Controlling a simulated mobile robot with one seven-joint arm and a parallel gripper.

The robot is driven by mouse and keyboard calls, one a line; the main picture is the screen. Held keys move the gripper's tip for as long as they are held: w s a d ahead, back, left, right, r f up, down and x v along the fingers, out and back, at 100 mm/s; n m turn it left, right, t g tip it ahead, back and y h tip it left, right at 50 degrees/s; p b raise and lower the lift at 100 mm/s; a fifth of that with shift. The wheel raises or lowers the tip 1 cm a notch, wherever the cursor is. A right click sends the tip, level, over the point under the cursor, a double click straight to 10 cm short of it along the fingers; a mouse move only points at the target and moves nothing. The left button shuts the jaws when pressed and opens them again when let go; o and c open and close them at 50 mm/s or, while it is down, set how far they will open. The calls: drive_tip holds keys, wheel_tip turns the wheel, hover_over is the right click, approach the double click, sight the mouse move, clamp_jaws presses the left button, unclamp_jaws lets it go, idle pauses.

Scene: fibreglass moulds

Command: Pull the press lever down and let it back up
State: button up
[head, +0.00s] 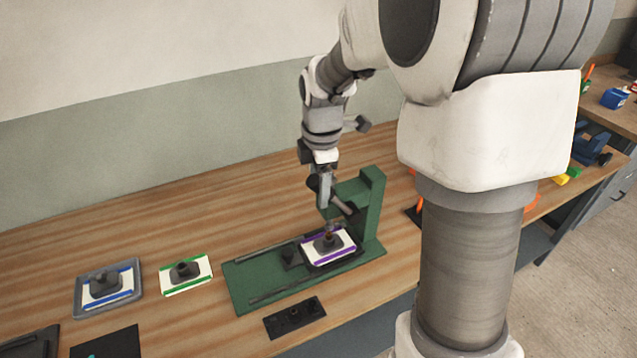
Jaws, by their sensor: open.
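The press has a green base plate (255,280) and a green upright column (373,200) at its right end. A dark bar that looks like the press lever (343,207) slants near the head of the press, partly hidden by my gripper. Below it a white plate with purple stripes (317,251) sits on the press base, with a dark block on top. My gripper (325,200) points down at the lever, its fingers overlapping it in the head view. It is open; I cannot tell whether the fingers touch the lever.
Left of the press lie a green-striped white plate (186,274) and a blue-striped plate on a grey tray (80,305). A dark plate (295,317) lies in front of the press. Bare wooden tabletop (150,225) stretches behind and left.

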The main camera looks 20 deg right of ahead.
clamp_jaws()
idle(1.4)
